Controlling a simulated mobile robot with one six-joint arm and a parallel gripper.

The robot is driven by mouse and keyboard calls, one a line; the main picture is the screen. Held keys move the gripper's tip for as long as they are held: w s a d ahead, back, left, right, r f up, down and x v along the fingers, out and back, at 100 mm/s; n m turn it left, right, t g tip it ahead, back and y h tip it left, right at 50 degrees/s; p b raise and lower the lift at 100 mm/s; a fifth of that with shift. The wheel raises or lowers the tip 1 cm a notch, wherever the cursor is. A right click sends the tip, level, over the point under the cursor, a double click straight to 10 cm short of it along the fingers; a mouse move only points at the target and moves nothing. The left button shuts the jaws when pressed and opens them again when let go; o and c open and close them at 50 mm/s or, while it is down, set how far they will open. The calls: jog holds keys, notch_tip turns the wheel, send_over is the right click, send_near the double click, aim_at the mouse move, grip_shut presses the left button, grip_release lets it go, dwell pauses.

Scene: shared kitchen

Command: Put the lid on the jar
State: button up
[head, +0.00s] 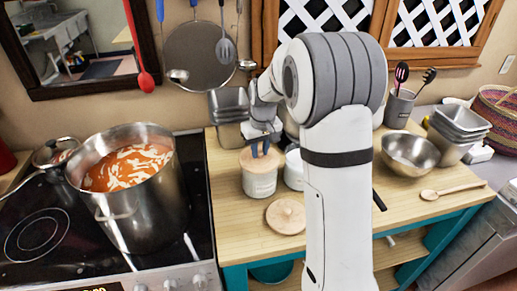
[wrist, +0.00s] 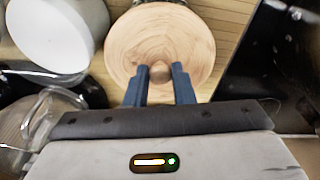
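A round wooden lid with a small knob (head: 252,160) sits at the mouth of a pale jar with a printed label (head: 260,185) on the counter. It looks level and seated on the rim, though a small gap cannot be ruled out. My gripper (head: 261,150) points down from above, its blue fingers at the lid's knob. In the wrist view the lid (wrist: 120,50) lies below my gripper (wrist: 160,74), with a finger against each side of the knob. The lid hides the jar there. A second wooden lid (head: 286,216) lies flat on the counter in front of the jar.
A white container (head: 293,170) stands close right of the jar, and metal containers (head: 228,104) stand behind. A stove with a large soup pot (head: 140,205) is to the left. A metal bowl (head: 410,152) and wooden spoon (head: 452,190) lie right. My arm covers mid-counter.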

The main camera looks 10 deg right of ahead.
aim_at(262, 161)
jog(key=o, duration=0.5)
jog(key=shift+c, duration=0.2)
notch_tip(262, 161, up, 11)
jog(key=s+b, duration=0.1)
jog(key=b, duration=0.1)
jog(key=s+r, duration=0.2)
jog(key=s, duration=0.7)
jog(key=s+f+m+t, duration=0.1)
jog(key=s+f, duration=0.1)
jog(key=s, duration=0.8)
jog(key=s+f+m+t, duration=0.1)
jog(key=s+f, duration=0.2)
jog(key=s, duration=0.7)
jog(key=shift+a+f, duration=0.25)
jog(key=shift+f, duration=0.05)
jog(key=shift+f, duration=0.15)
